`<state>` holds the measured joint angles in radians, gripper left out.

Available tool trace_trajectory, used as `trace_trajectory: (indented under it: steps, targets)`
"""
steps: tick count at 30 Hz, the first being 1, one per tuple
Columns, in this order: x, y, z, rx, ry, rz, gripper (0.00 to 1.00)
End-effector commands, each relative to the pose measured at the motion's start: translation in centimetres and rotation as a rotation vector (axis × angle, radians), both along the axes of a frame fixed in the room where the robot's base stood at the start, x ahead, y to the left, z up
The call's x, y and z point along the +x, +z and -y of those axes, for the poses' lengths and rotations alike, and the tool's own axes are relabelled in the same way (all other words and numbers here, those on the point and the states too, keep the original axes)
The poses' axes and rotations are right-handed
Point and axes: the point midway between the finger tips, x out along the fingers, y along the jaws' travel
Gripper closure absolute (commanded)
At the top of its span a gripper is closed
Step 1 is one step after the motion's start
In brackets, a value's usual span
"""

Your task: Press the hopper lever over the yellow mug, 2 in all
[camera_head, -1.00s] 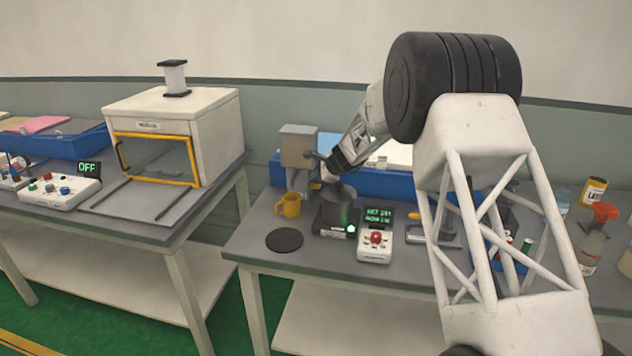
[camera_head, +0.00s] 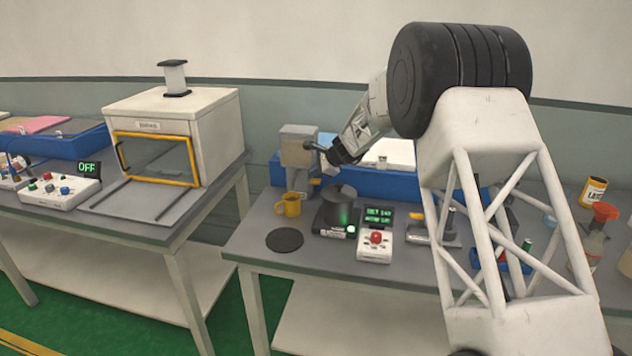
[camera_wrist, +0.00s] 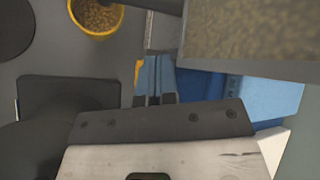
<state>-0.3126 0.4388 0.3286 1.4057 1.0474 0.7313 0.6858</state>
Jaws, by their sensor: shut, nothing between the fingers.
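The yellow mug (camera_head: 289,205) stands upright on the right table below the grey hopper (camera_head: 298,147). In the wrist view the mug (camera_wrist: 97,32) shows grainy brown contents. The hopper (camera_wrist: 258,28) fills the wrist view's top right, with grains inside. A dark lever (camera_head: 312,147) sticks out of the hopper's right side. A dark bar crosses above the mug in the wrist view. My gripper (camera_wrist: 154,100) is shut and empty, beside the hopper's lever side. In the head view its tips (camera_head: 333,154) are close to the lever; I cannot tell whether they touch.
A dark pot (camera_head: 340,205) stands on a scale right of the mug, with a red-button control box (camera_head: 375,240) beside it. A black round mat (camera_head: 285,240) lies in front. A blue bin (camera_head: 375,182) is behind.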

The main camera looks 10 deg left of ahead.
Motion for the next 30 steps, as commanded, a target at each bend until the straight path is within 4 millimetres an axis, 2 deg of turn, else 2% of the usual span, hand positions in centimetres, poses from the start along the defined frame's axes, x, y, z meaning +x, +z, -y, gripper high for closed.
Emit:
trace_trajectory:
  steps: [11, 30]
  targets:
    - [0.0, 0.5, 0.0, 0.001, -0.001, 0.001, 1.0]
    - [0.0, 4.7, 0.0, 0.001, -0.001, 0.001, 1.0]
